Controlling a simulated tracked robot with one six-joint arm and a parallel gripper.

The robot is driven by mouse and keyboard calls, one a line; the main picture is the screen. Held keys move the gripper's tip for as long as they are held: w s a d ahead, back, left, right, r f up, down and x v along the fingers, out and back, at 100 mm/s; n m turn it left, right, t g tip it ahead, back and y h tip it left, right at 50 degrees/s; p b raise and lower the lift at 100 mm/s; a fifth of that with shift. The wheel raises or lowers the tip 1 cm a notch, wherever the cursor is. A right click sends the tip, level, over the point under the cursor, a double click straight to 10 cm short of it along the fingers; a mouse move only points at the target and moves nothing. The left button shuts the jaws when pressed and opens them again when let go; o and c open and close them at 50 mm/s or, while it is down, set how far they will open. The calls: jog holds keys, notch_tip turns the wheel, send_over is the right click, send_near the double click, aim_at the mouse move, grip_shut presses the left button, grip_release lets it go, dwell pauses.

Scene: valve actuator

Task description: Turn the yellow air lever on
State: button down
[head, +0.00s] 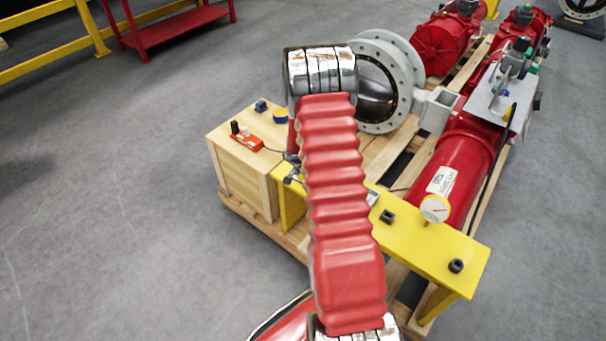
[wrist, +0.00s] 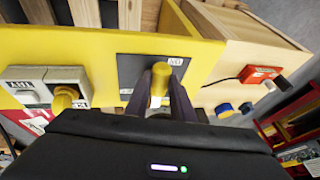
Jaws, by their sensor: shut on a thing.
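In the wrist view, the yellow lever (wrist: 160,79) stands on a dark plate (wrist: 130,70) set in a yellow panel. A small white label, which seems to read ON upside down, is just above and right of the lever. My gripper (wrist: 164,92) has its two dark fingers on either side of the lever and is shut on it. The lever's lower end is hidden by the fingers and the gripper body. In the head view, my red arm covers the lever and the gripper.
A second yellow knob (wrist: 66,97) with white labelled blocks is left of the lever. A wooden box (head: 243,170) with a red device (head: 246,137) stands beside the yellow bracket (head: 430,245). A red cylinder (head: 455,165) lies on the pallet. Grey floor is clear at left.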

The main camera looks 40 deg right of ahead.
jog(key=shift+s+d, duration=0.1)
jog(key=shift+d, duration=0.1)
jog(key=c, duration=1.9)
grip_release()
jog(key=o, duration=0.4)
jog(key=shift+a, duration=0.1)
jog(key=shift+a+r, duration=0.1)
jog(key=shift+r, duration=0.05)
jog(key=shift+v, duration=6.7)
